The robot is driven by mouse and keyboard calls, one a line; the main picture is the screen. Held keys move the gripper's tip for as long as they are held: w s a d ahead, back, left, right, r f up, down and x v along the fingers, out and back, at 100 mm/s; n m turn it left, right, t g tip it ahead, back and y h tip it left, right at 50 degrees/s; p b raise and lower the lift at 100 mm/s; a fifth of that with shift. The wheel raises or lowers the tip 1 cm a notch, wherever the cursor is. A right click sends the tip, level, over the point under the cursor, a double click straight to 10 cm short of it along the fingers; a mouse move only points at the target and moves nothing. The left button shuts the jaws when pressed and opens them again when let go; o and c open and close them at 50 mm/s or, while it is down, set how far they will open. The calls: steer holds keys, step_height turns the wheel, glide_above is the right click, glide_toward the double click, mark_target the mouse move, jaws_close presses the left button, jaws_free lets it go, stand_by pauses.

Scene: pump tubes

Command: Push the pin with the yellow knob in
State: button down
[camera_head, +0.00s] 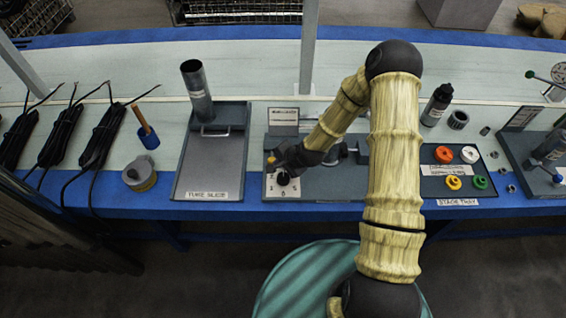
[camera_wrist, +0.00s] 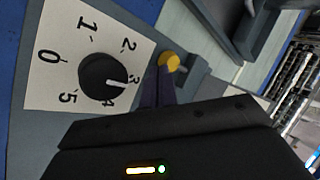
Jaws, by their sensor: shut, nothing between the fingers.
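The pin's yellow knob (camera_wrist: 169,62) shows in the wrist view, just beyond the tips of my gripper (camera_wrist: 160,82). The knob also shows in the head view (camera_head: 271,160), at the left of the grey fixture, close to my gripper (camera_head: 281,160). My fingers are shut with nothing between them. The fingertips are at or very near the knob; I cannot tell whether they touch it. The pin's shaft is mostly hidden behind the fingers and the block it sits in.
A black rotary dial (camera_wrist: 103,78) on a numbered white plate stands beside the knob. A tube slide tray (camera_head: 212,165) lies to the left. A stage tray (camera_head: 457,190) with coloured caps lies to the right. My arm covers part of the fixture.

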steer(key=shift+w, duration=1.15)
steer(key=shift+s+d+r+p, duration=0.25)
steer(key=shift+s+d+p, duration=0.1)
steer(key=shift+s, duration=0.05)
steer(key=s+d+r+p, duration=0.1)
steer(key=s+d+r, duration=0.1)
steer(key=shift+s+d+r, duration=0.25)
steer(key=shift+s+d, duration=0.1)
steer(key=shift+d, duration=0.05)
steer(key=v, duration=0.8)
steer(key=shift+r, duration=0.1)
